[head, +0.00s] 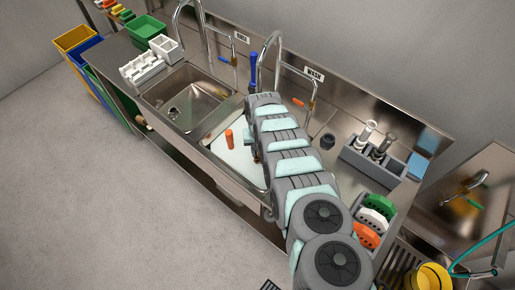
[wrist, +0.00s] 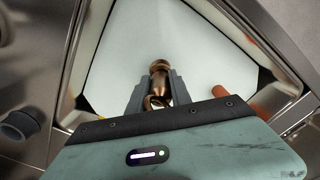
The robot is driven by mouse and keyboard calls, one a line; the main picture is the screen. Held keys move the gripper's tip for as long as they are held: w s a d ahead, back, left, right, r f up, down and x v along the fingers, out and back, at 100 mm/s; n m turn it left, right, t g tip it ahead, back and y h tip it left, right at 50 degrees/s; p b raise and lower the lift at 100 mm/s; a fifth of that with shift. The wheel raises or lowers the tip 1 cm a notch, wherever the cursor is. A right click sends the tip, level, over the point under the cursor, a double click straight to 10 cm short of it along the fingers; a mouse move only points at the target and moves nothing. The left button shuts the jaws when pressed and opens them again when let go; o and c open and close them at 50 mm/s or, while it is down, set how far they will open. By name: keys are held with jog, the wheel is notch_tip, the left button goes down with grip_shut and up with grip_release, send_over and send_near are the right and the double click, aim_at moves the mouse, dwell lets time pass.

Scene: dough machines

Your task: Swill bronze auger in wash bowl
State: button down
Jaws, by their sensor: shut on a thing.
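The bronze auger (wrist: 159,68) is held between the two grey fingers of my gripper (wrist: 160,90) in the wrist view, its rounded end pointing away from the wrist. My gripper is shut on it, over the pale area of the wash bowl (wrist: 213,48). I cannot tell whether the auger touches the water. In the head view the wash bowl (head: 240,160) is the sink basin under the WASH sign (head: 314,73). There my arm hides the auger and the gripper.
Tall taps (head: 270,45) rise behind. A grey rack (head: 372,165) and coloured scrapers (head: 372,215) stand right.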

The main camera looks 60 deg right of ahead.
jog(key=shift+w+f+b, duration=0.1)
jog(key=shift+w+b, duration=0.1)
jog(key=shift+b, duration=0.25)
jog(key=shift+w+d+b, duration=0.1)
jog(key=shift+w+b, duration=0.2)
jog(key=shift+b, duration=0.1)
dwell(0.5)
jog(key=shift+s+p, duration=0.55)
jog(key=shift+p, duration=0.5)
jog(key=shift+w+b, duration=0.2)
jog(key=shift+b, duration=0.2)
jog(key=shift+w+b, duration=0.35)
jog(key=shift+b, duration=0.2)
jog(key=shift+s+r+p, duration=0.2)
jog(key=shift+p, duration=0.3)
jog(key=shift+s+f+p, duration=0.1)
jog(key=shift+s+p, duration=0.3)
jog(key=shift+p, duration=0.15)
jog(key=shift+w+b, duration=0.65)
jog(key=shift+b, duration=0.35)
